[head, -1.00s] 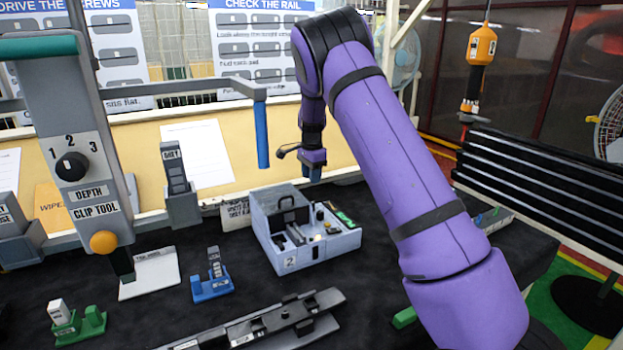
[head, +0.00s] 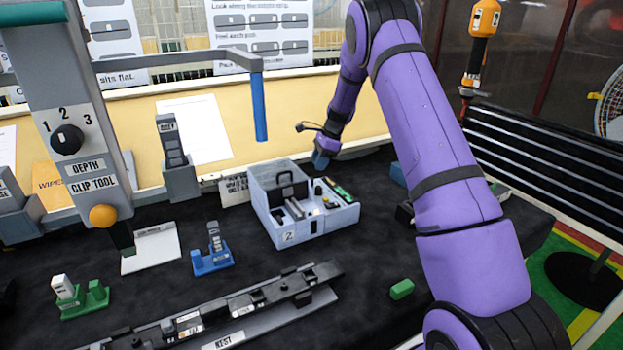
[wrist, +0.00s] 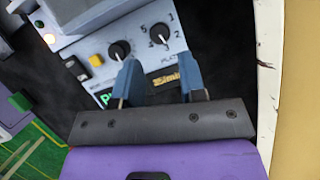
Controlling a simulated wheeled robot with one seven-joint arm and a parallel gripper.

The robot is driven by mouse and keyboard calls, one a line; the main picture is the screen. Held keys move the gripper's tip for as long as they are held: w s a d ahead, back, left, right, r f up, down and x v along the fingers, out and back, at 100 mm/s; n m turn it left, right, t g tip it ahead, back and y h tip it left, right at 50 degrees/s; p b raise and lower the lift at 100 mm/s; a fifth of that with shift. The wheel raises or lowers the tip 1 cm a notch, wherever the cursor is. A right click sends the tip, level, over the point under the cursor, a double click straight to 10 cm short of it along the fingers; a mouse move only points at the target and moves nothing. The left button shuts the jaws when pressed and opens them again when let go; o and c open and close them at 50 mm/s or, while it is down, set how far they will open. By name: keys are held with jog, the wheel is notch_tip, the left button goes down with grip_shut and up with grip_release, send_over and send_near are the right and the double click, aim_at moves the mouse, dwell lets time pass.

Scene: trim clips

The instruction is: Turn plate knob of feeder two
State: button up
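Feeder two, a pale box marked 2 (head: 350,214), stands on the dark bench. Its control panel (wrist: 138,68) shows in the wrist view with two black knobs. The knob nearer the "PLATE" lettering (wrist: 158,34) has numbers around it, including 1, 4 and 5; the other black knob (wrist: 119,50) is to its left. My gripper (wrist: 160,84) has two blue fingers spread apart with nothing between them. The plate knob lies beyond the fingertips, apart from them. In the head view, my gripper (head: 321,159) hovers above the box's back right corner.
A blue post (head: 260,105) hangs from a grey arm left of my gripper. A long dark rail (head: 230,310) lies in front of the box. A green block (head: 402,289) lies to the right.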

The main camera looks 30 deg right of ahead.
aim_at(311, 178)
jog(key=x, duration=0.6)
jog(key=shift+a+f, duration=0.15)
jog(key=shift+f, duration=0.15)
jog(key=c, duration=0.7)
